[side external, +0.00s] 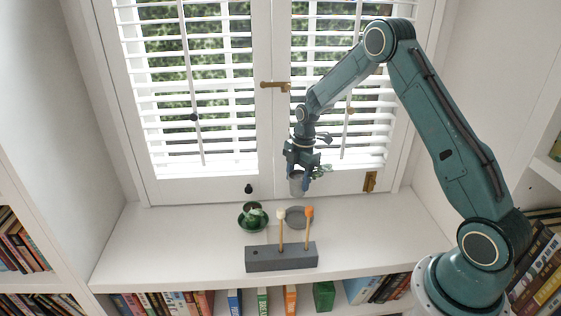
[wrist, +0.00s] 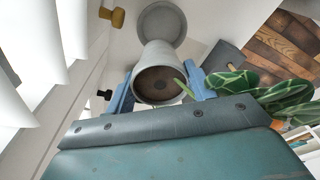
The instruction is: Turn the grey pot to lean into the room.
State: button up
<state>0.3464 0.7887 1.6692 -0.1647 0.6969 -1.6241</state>
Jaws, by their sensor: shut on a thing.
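The grey pot (side external: 296,184) hangs in my gripper (side external: 304,178) above the sill, near the window. In the wrist view my gripper (wrist: 160,90) has its blue fingers on either side of the pot (wrist: 158,60), shut on it. Its round mouth with dark soil faces the camera.
A green pot on a green saucer (side external: 252,226) stands left of the grey saucer. A grey block (side external: 281,258) with two upright sticks, one pale-tipped and one orange-tipped, stands in front. Shuttered windows (side external: 200,90) rise close behind. The right part of the sill (side external: 385,220) is clear.

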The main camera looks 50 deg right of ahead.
jog(key=shift+m, duration=0.6)
jog(key=f, duration=0.5)
jog(key=s+f, duration=0.1)
jog(key=f, duration=0.1)
jog(key=shift+a+f, duration=0.1)
jog(key=shift+f, duration=0.05)
jog(key=shift+w+f, duration=0.1)
jog(key=shift+f, duration=0.05)
jog(key=shift+f, duration=1.3)
jog(key=o, duration=1.4)
jog(key=shift+c, duration=0.2)
jog(key=shift+f, duration=0.1)
